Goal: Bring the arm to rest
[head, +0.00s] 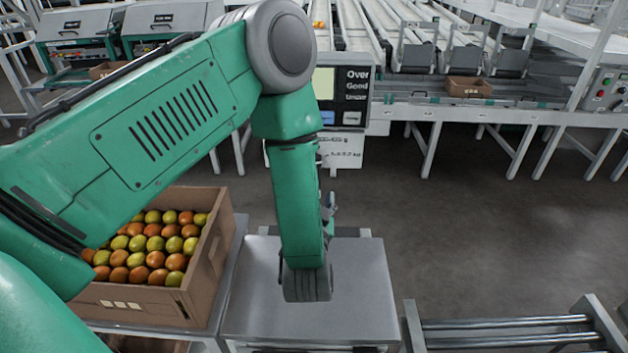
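My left arm (170,120) is green and comes in from the left, bends at a grey joint and hangs down over a bare grey metal plate (365,300). Its lower end covers part of the plate. A small part of what looks like my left gripper (329,207) shows at the right side of the forearm. The rest is hidden behind the arm, so its fingers and anything in them cannot be seen. My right gripper is not in view.
A cardboard box (218,250) of red, orange and yellow-green tomatoes stands left of the plate. A display (341,95) with Over, Good and Under labels stands behind it. A roller conveyor (510,330) is at the lower right. A sorting line (450,95) runs across the back.

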